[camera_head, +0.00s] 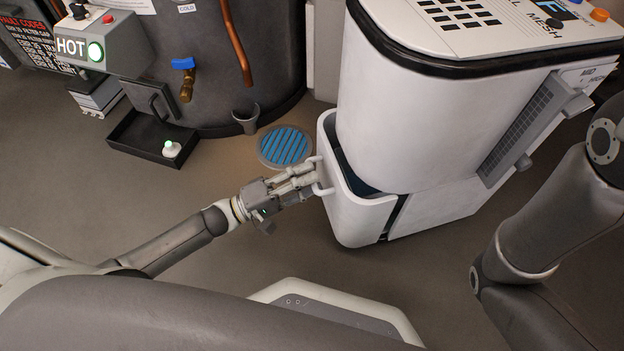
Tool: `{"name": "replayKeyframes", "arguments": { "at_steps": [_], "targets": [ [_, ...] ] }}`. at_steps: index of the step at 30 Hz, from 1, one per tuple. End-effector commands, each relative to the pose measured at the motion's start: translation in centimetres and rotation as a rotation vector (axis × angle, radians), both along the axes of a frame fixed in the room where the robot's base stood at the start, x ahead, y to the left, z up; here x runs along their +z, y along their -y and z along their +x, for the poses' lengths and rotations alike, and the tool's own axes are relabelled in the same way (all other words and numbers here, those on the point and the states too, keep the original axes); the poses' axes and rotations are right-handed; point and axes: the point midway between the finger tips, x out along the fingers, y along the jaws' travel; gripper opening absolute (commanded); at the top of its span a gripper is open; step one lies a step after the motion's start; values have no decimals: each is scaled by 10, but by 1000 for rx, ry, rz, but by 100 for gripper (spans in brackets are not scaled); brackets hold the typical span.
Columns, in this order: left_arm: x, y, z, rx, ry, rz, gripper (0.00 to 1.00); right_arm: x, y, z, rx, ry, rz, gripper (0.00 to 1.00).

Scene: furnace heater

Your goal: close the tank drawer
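The tank drawer (355,215) is the white, rounded bin low on the left side of the big white machine (425,120). It stands partly out, with a dark gap showing along its top and at its right edge. A white handle (319,176) sits on its left face. My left gripper (308,180) is at this handle, with its fingers around or against it; I cannot tell whether they are closed on it. My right arm (555,220) comes in at the right, and its gripper is out of view.
A dark tank (230,60) with pipes and a blue-handled valve (184,64) stands at the upper left. A black open tray (135,135) juts from it near the floor. A round blue floor drain (285,147) lies left of the drawer. The floor around my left arm is clear.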

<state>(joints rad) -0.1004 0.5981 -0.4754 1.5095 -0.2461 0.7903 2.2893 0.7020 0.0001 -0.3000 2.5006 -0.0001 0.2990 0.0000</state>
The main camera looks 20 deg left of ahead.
Motion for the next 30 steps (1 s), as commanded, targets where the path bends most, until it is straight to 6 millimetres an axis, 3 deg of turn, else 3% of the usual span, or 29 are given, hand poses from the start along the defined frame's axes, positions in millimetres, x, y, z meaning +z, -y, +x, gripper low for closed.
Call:
{"name": "replayKeyframes", "arguments": {
  "at_steps": [4,13,21,30],
  "targets": [
    [2,10,8,1,0,-2,34,-7,0,0,0,0,0,40],
    [3,12,9,1,-1,-1,34,-7,0,0,0,0,0,40],
    [3,11,9,1,-1,-1,2,-7,0,0,0,0,0,40],
    [3,11,9,2,-2,0,0,-7,0,0,1,0,0,40]
  ]
}}
